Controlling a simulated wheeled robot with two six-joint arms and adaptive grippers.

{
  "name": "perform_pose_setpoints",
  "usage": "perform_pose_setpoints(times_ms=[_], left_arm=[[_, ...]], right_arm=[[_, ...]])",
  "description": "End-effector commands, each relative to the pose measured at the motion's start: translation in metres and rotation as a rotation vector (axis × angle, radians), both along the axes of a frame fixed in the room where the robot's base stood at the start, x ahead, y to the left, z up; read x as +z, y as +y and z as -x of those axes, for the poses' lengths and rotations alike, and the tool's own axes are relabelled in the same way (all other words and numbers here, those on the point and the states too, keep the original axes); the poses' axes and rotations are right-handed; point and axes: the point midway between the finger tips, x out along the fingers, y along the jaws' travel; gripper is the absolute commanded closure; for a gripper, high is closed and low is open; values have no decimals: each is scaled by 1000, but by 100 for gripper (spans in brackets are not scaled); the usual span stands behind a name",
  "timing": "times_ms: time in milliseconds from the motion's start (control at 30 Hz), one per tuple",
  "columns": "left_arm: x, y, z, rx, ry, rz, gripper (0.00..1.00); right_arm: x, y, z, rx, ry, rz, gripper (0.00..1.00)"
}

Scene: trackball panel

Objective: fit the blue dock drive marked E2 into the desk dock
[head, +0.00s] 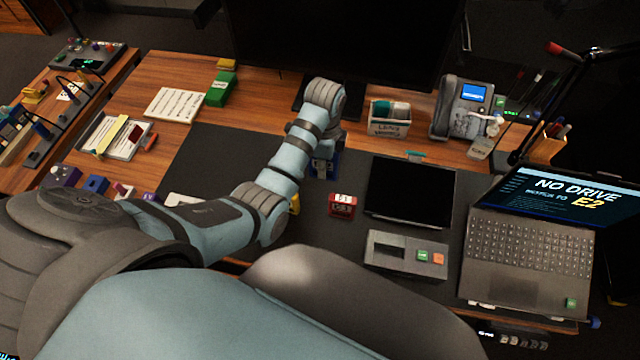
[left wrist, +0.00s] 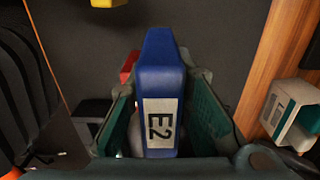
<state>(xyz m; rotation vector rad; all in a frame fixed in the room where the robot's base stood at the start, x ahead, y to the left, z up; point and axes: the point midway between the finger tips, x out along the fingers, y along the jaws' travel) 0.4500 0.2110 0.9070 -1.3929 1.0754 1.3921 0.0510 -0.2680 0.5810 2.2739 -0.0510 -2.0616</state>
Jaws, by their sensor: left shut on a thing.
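My left gripper (head: 323,150) is over the dark desk mat, left of the black tablet. It is shut on the blue dock drive (left wrist: 160,90), whose white label reads E2 in the left wrist view. The green finger pads press on both its sides. In the head view only a bit of the blue drive (head: 318,170) shows below the gripper. The desk dock, a grey box (head: 385,266) with a dark empty-looking slot and green and orange buttons, lies in front of the tablet. My right gripper is not in view.
A red drive (head: 341,206) stands on the mat between gripper and dock. A black tablet (head: 408,192) lies behind the dock. The open laptop (head: 530,255) at right shows "NO DRIVE" and "E2". A lens-wipes box (head: 389,126) and desk phone (head: 463,110) stand behind.

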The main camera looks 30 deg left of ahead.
Motion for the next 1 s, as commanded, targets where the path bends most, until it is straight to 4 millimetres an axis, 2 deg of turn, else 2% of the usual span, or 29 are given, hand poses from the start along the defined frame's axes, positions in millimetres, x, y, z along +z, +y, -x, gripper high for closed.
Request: perform_pose_setpoints(times_ms=[33,133,467,533,833,867,967,1000], left_arm=[[-21,0,1,0,4,0,100],[-53,0,0,0,2,1,100],[-111,0,0,0,0,0,100],[-116,0,0,0,-1,0,100],[-117,0,0,0,-2,0,100],[-117,0,0,0,-2,0,77],[-116,0,0,1,-2,0,61],[-116,0,0,1,-2,0,60]], right_arm=[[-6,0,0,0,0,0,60],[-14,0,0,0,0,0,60],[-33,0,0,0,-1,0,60],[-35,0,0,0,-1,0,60],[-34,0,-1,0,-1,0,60],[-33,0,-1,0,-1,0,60],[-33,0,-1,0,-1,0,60],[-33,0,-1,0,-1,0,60]])
